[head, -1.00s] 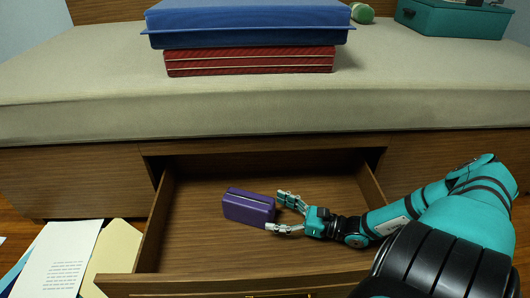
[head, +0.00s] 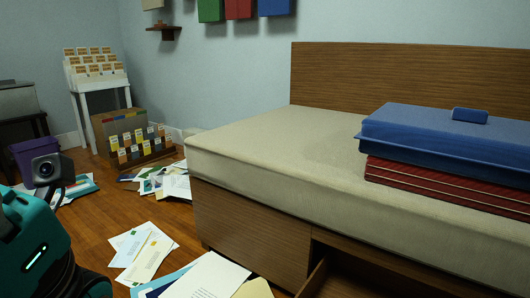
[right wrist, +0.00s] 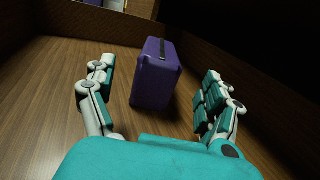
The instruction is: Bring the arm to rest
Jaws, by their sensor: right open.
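My right gripper (right wrist: 160,98) is open in the right wrist view, its fingers spread left and right. A purple box (right wrist: 155,75) stands on the drawer floor (right wrist: 52,95), just beyond and between the fingers. I see a gap between the box and the left finger; whether the right finger touches it I cannot tell. The head view is turned toward the room's left side. It shows part of a teal arm of mine (head: 35,245) at the lower left, but neither gripper. Only the edge of the open drawer (head: 314,278) shows under the bed there.
The bed (head: 270,145) carries a blue case (head: 440,130) on a red one (head: 450,185). Papers (head: 145,250) lie scattered on the wooden floor. A white stand (head: 98,95), a card rack (head: 140,145) and a purple bin (head: 38,155) stand at the back left.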

